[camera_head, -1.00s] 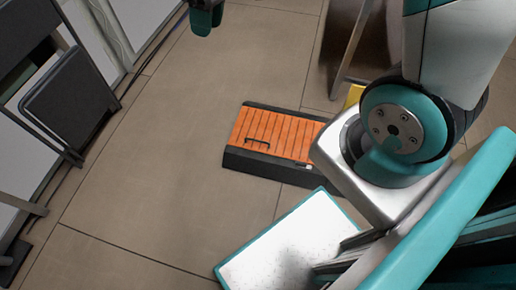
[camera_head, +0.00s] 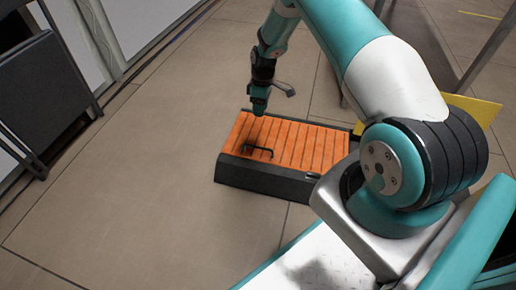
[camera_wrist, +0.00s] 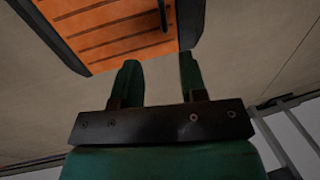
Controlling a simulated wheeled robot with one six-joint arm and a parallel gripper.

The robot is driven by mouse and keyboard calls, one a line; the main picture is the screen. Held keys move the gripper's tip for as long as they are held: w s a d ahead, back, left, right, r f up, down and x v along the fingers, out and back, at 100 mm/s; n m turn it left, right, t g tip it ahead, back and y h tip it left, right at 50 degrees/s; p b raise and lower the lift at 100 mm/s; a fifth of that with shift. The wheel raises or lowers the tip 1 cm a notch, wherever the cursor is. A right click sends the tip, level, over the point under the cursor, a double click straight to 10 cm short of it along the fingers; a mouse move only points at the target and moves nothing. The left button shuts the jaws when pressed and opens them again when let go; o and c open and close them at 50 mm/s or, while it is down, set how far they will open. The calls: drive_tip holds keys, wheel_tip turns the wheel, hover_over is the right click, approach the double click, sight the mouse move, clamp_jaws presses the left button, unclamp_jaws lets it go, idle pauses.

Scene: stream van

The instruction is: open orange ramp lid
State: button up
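The orange ramp lid (camera_head: 300,143) lies shut on a low black ramp frame (camera_head: 262,178) on the floor in the head view. A black handle (camera_head: 258,153) stands on the lid near its left front corner. In the wrist view, part of the lid (camera_wrist: 105,28) and a piece of the dark handle (camera_wrist: 162,14) show at the top. My gripper (camera_head: 258,110) hangs above the lid's back left part, apart from the handle. In the wrist view my gripper (camera_wrist: 160,78) has its two fingers spread with nothing between them.
A dark folding chair (camera_head: 50,80) stands at the left by the wall. A yellow panel (camera_head: 475,108) and a metal leg (camera_head: 485,50) are at the right behind my arm. The tiled floor left of the ramp is clear.

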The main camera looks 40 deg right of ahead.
drive_tip(key=b, duration=0.7)
hover_over(258, 143)
drive_tip(key=s+a, duration=0.3)
drive_tip(key=s, duration=0.1)
wheel_tip(258, 143, down, 16)
drive_tip(key=shift+a+r, duration=0.1)
clamp_jaws()
